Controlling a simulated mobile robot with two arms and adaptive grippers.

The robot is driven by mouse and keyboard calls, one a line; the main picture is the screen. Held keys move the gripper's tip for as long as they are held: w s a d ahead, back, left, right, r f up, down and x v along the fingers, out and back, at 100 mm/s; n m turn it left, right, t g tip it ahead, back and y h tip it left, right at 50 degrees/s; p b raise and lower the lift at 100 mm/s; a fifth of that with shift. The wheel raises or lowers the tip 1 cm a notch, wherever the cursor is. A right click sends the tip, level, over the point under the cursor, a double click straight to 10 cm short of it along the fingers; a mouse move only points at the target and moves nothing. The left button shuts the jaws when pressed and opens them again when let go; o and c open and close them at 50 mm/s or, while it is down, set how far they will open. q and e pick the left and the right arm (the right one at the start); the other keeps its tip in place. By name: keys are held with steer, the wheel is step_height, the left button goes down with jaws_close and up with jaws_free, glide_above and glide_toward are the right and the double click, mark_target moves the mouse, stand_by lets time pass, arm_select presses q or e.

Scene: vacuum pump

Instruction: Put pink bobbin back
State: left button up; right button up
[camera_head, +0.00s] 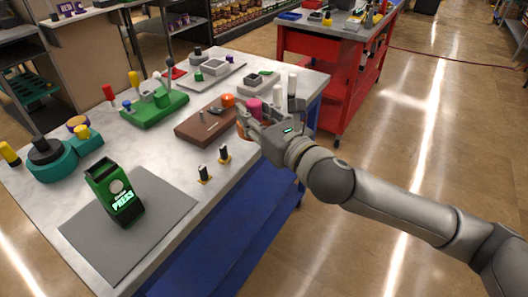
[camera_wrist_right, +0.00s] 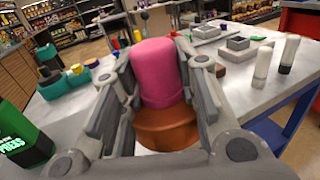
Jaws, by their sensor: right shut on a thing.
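The pink bobbin (camera_wrist_right: 158,72) stands upright between the fingers of my right gripper (camera_wrist_right: 158,95), which is shut on it. An orange-brown round piece (camera_wrist_right: 165,128) shows just below the bobbin in the right wrist view; I cannot tell whether they are joined. In the head view the pink bobbin (camera_head: 254,105) is partly hidden by my right gripper (camera_head: 250,118), near the table's right edge. A brown block (camera_head: 203,124) with an orange knob (camera_head: 228,100) lies just left of the gripper. My left gripper is not in view.
A green press device (camera_head: 114,192) stands on a grey mat (camera_head: 165,212) at the front. Two small dark pegs (camera_head: 224,154) stand near the right edge. A green fixture (camera_head: 155,107), a teal fixture (camera_head: 62,160) and grey trays (camera_head: 213,68) occupy the table. A red cart (camera_head: 330,75) stands behind.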

steer(key=shift+w+d+f, duration=0.1)
steer(key=shift+w+f, duration=0.05)
steer(key=shift+w, duration=0.15)
steer(key=w+f, duration=0.3)
steer(key=w, duration=0.1)
steer(key=w+a+f, duration=0.1)
steer(key=w+f, duration=0.2)
steer(key=w, duration=0.1)
steer(key=w+f, duration=0.3)
steer(key=w, duration=0.1)
steer(key=shift+w+a+b, duration=0.2)
steer(key=shift+w+b, duration=0.15)
steer(key=shift+w, duration=0.05)
steer(key=shift+w+f, duration=0.3)
steer(key=shift+f, duration=1.6)
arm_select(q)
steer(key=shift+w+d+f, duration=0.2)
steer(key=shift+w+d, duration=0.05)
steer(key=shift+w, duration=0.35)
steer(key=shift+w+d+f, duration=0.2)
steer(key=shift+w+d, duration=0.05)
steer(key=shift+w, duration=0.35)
